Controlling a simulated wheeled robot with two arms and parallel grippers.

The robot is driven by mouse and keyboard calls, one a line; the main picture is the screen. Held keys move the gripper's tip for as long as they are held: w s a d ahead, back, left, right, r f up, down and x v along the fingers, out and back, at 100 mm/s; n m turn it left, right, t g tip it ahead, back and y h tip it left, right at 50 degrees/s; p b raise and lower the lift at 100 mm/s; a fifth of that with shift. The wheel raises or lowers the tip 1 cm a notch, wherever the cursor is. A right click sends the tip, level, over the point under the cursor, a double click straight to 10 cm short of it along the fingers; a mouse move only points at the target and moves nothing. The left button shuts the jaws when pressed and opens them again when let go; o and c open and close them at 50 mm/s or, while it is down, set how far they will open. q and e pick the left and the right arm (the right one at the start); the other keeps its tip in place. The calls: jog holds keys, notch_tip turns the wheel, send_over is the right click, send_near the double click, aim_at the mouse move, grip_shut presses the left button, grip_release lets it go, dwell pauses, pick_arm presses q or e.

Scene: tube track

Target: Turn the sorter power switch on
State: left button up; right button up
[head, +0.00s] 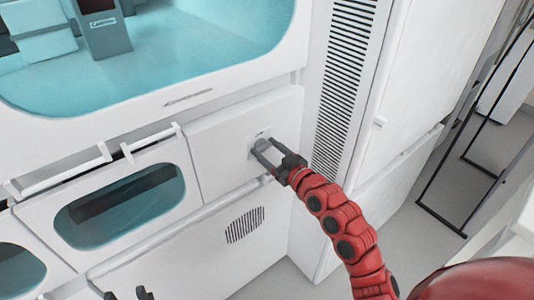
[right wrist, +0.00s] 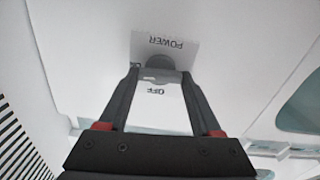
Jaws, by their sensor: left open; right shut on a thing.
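The sorter power switch (head: 261,145) is a small grey knob on the white front panel of the machine. In the right wrist view its grey knob (right wrist: 160,62) sits below a label reading POWER, upside down in the picture, with the word OFF showing between the fingers. My right gripper (head: 264,155) is at the switch, its two dark fingers on either side of it; the right wrist view shows the gripper (right wrist: 160,76) shut on the switch. My left gripper (head: 126,295) is only partly in view at the bottom edge, fingers apart and empty.
Left of the switch is a drawer with a dark window (head: 120,207) and a white handle bar. Above is a large teal-lit window (head: 190,50). A vented panel (head: 345,80) stands to the right, a round vent (head: 245,224) below. Open floor (head: 410,215) lies at the right.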

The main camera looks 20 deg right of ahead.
jog(key=shift+m, duration=0.7)
jog(key=o, duration=1.4)
jog(key=shift+d, duration=0.1)
jog(key=v, duration=1.7)
jog(key=shift+s+p, duration=0.2)
jog(key=shift+p, duration=0.1)
